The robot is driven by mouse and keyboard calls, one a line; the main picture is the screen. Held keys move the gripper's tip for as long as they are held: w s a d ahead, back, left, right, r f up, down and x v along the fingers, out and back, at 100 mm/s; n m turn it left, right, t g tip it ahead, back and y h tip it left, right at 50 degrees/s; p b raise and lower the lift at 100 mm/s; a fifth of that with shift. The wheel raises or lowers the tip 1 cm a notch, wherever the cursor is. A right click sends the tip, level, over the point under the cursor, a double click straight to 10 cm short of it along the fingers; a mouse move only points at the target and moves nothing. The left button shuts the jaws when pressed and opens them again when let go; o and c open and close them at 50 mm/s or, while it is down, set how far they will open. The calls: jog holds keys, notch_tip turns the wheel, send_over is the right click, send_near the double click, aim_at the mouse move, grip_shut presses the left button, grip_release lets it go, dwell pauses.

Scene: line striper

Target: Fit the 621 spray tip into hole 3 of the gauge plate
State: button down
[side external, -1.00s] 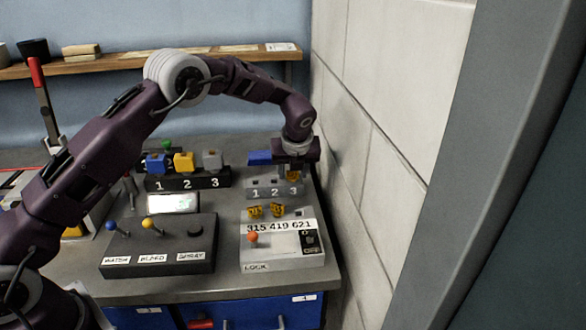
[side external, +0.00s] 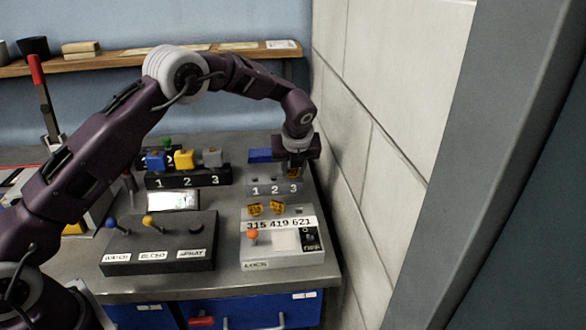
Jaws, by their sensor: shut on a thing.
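My gripper (side external: 296,170) points down over the right end of the grey gauge plate (side external: 262,190), at the hole marked 3. It is shut on a small yellow spray tip, mostly hidden between the fingers. The tip is at hole 3, but I cannot tell whether it is seated in it or just above it. The holes marked 1 and 2 look empty. No tip shows at the 621 place.
A blue block (side external: 260,155) lies behind the gauge plate, left of my gripper. A black block (side external: 160,181) with blue, yellow and grey pieces stands to the left. A black lever box (side external: 165,258) is at front left. A block wall (side external: 365,150) rises close on the right.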

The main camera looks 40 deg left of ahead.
jog(key=shift+r, duration=0.55)
jog(key=shift+r, duration=2.5)
jog(key=shift+s+d+r, duration=0.1)
jog(key=shift+d, duration=0.05)
jog(key=s+d+r+m+t+h, duration=0.1)
jog(key=s+d+r+m+h, duration=0.25)
jog(key=s+d+m, duration=0.45)
jog(key=shift+s+d+f+n+y, duration=0.15)
jog(key=shift+s+f+n, duration=0.15)
jog(key=shift+f, duration=0.65)
jog(key=shift+s+d+f+n+y, duration=0.15)
jog(key=shift+s+f+n, duration=0.15)
jog(key=shift+f, duration=0.6)
jog(key=shift+s+d+f+n+y, duration=0.15)
jog(key=shift+f+n, duration=0.25)
jog(key=shift+f, duration=0.55)
jog(key=shift+s+f, duration=0.1)
jog(key=shift+f, duration=1.9)
